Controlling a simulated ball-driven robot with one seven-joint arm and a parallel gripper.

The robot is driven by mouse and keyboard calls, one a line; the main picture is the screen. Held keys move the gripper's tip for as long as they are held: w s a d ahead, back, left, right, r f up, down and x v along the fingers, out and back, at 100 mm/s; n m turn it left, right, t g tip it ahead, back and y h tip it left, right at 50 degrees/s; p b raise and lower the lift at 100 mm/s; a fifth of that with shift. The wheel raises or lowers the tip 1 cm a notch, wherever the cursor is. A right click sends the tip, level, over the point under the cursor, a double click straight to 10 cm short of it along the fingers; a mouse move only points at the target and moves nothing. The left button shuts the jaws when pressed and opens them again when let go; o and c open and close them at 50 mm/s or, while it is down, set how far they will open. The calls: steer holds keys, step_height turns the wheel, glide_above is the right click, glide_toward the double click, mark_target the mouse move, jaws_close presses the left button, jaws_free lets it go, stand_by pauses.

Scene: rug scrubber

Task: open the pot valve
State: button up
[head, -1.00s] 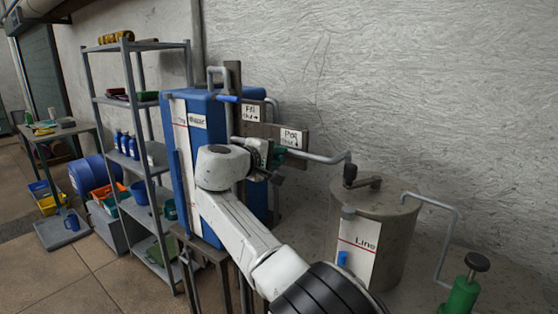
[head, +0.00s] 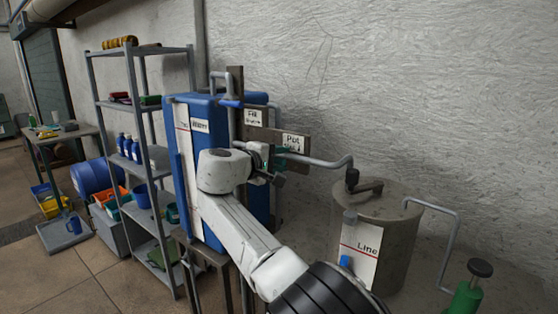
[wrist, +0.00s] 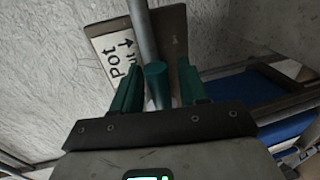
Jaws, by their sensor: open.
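The pot valve handle (wrist: 156,72), a short teal lever, shows in the wrist view beside a grey pipe (wrist: 142,30). My gripper (wrist: 160,82) is open, with its green fingers on either side of the handle. I cannot tell whether either finger touches it. The Pot sign (wrist: 115,55) is just left of the pipe. In the head view my gripper (head: 264,157) is at the pipe below the Pot sign (head: 293,142), and it mostly hides the valve.
A grey drum (head: 400,225) marked Line stands right of my arm. A blue handle (head: 230,103) sits above, near the Fill sign (head: 253,117). A blue tank (head: 207,222) is behind my arm.

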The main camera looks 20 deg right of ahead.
steer(key=b+v, duration=0.2)
steer(key=v, duration=0.8)
steer(key=shift+s+a, duration=0.25)
steer(key=shift+a, duration=0.05)
steer(key=shift+a+r, duration=0.1)
steer(key=p+v, duration=0.2)
steer(key=v, duration=0.6)
steer(key=shift+s+a, duration=0.3)
